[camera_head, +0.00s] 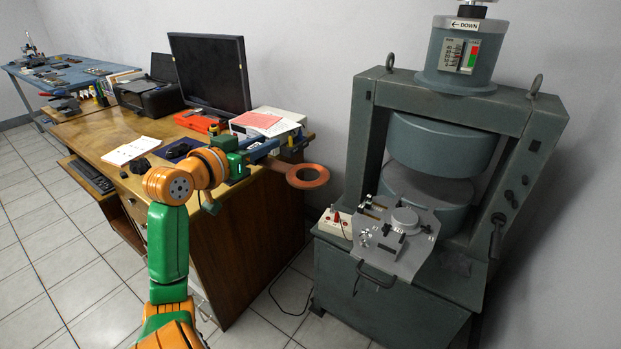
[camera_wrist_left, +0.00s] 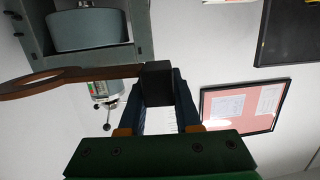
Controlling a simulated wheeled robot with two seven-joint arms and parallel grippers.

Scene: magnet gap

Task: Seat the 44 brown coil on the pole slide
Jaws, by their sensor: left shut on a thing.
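A flat brown ring-shaped coil (camera_head: 307,184) is held out in front of my left gripper (camera_head: 281,162), over the floor to the right of the desk. The left gripper is shut on its dark end block. In the left wrist view the block (camera_wrist_left: 157,84) sits between the blue fingers, and the brown ring (camera_wrist_left: 38,84) reaches out to the left. The metal slide plate (camera_head: 398,240) with a round disc stands at the front of the grey magnet press (camera_head: 440,170), to the right of the coil and apart from it. My right gripper does not show.
The wooden desk (camera_head: 110,135) carries a monitor (camera_head: 210,72), a printer, papers and a white box. A small white box with red terminals (camera_head: 335,222) stands beside the slide. The press's gap between its round grey poles is open at the front.

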